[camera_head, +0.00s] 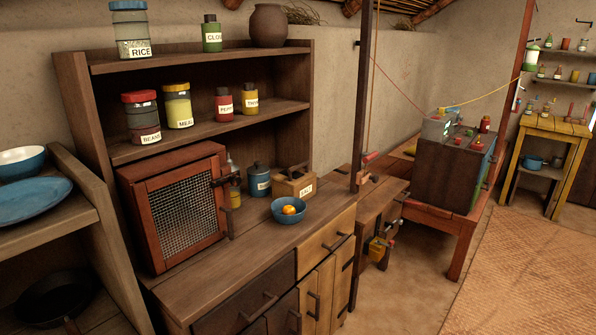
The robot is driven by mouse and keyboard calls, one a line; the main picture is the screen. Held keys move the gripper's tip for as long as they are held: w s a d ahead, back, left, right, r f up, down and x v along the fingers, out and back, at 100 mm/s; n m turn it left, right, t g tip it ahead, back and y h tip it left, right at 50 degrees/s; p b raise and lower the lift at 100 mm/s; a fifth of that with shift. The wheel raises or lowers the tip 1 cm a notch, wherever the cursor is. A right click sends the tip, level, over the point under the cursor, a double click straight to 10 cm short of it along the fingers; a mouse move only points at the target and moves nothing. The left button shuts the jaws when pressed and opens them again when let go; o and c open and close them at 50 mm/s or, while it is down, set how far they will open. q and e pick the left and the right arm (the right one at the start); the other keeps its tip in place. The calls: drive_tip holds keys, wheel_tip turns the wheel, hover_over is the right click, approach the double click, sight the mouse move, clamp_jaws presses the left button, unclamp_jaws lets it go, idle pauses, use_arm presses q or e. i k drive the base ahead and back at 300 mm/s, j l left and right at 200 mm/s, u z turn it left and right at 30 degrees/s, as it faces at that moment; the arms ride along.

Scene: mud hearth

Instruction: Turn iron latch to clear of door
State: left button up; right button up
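A red-brown wooden box cabinet with a wire-mesh door (190,212) stands on the counter at the left. The door looks shut in its frame. A dark iron latch (226,180) is at the right edge of the door front, about mid-height, and looks roughly level. A dark upright piece shows just below it at the same edge; I cannot tell whether it belongs to the latch. Whether the latch overlaps the door is too small to tell. Neither of my grippers is in view.
A blue bowl with orange and yellow contents (288,210), a wooden box (294,184), a blue lidded pot (258,180) and a bottle (234,190) stand right of the cabinet. Labelled jars fill the shelves above. The counter front (215,280) is clear. A dark post (362,100) rises beyond.

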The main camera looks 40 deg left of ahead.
sight(235, 179)
drive_tip(key=i+l+u, duration=0.1)
drive_tip(key=i+u, duration=0.15)
drive_tip(key=i, duration=0.25)
drive_tip(key=i+l+u, duration=0.2)
drive_tip(key=i, duration=0.35)
drive_tip(key=i+l+u, duration=0.1)
drive_tip(key=u, duration=0.3)
drive_tip(key=i+l+u, duration=0.15)
drive_tip(key=i+u, duration=0.2)
drive_tip(key=i+l+u, duration=0.1)
drive_tip(key=u, duration=0.3)
drive_tip(key=i+l+u, duration=0.1)
drive_tip(key=l+u, duration=0.25)
drive_tip(key=i+l+u, duration=0.15)
drive_tip(key=l+u, duration=1.15)
drive_tip(key=l, duration=0.15)
